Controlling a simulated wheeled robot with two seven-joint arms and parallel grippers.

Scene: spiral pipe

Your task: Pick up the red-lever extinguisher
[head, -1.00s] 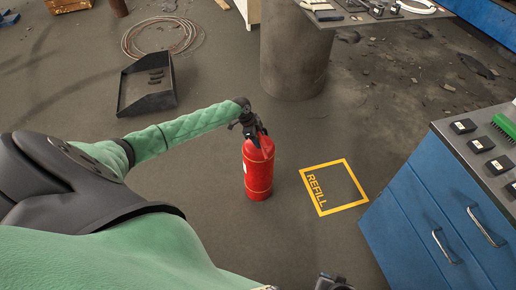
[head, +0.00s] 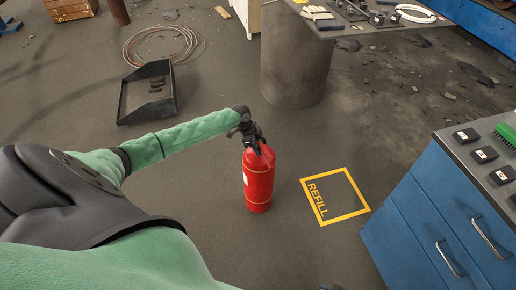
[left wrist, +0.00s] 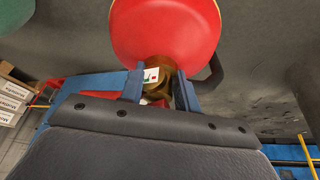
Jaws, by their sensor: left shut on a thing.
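The red extinguisher (head: 258,182) is upright, left of the yellow REFILL square (head: 336,197). My left gripper (head: 250,132) is at its dark valve head, coming in from the left. In the left wrist view the fingers (left wrist: 159,92) are shut around the brass-coloured neck, below the red body (left wrist: 165,30). A small red part, perhaps the lever, shows between the fingers. I cannot tell whether the base touches the floor.
A blue drawer cabinet (head: 420,225) stands at the right. A thick grey pillar (head: 295,65) holds a tabletop with tools behind the extinguisher. A black scoop-like tray (head: 147,92) and a coiled hose (head: 163,45) lie at the back left. Floor around the square is clear.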

